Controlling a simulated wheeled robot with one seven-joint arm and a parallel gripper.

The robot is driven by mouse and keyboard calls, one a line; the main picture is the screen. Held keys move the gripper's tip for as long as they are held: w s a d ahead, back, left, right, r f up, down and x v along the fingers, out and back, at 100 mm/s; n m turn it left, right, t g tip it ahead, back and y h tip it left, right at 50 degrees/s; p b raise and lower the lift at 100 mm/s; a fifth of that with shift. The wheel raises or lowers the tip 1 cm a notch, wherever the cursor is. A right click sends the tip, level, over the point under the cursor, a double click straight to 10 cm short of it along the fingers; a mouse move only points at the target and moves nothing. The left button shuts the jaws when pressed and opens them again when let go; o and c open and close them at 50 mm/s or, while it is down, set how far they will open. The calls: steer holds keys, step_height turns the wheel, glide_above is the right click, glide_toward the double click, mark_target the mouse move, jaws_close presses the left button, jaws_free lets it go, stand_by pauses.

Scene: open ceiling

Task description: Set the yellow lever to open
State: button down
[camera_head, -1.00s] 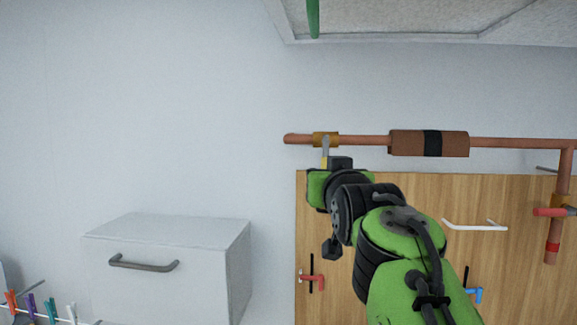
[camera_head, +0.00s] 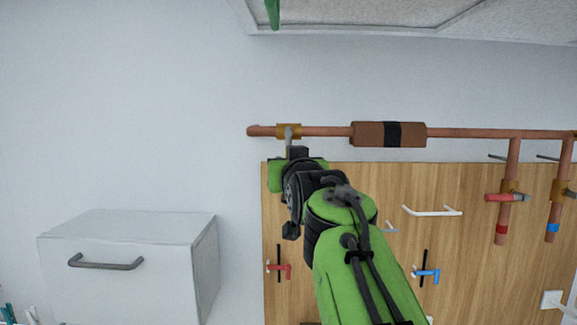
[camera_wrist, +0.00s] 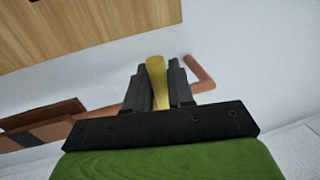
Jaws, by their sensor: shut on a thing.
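The yellow lever (camera_wrist: 156,74) stands between the two black fingers of my gripper (camera_wrist: 158,78) in the wrist view, and the fingers are closed on it. In the head view my gripper (camera_head: 292,157) is at the brass valve (camera_head: 288,131) near the left end of the copper pipe. A grey part of the lever (camera_head: 289,138) shows just below the valve there. The lever's yellow part is hidden by my gripper in the head view.
The wooden board (camera_head: 390,185) lies just below the pipe, with a red handle (camera_head: 285,271), a blue handle (camera_head: 427,272) and a white handle (camera_head: 432,211). A red lever (camera_head: 503,198) is on a branch pipe at right. A grey drawer box (camera_head: 125,265) juts out at left.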

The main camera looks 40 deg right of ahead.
steer(key=shift+d, duration=0.1)
steer(key=s+d+r+n+g+p, duration=0.3)
steer(key=d+n, duration=0.1)
steer(key=n, duration=0.8)
steer(key=shift+s+d+r+h+p, duration=0.2)
steer(key=shift+r+h+p, duration=0.1)
steer(key=shift+r+h, duration=0.1)
stand_by(0.5)
steer(key=c, duration=1.1)
jaws_free()
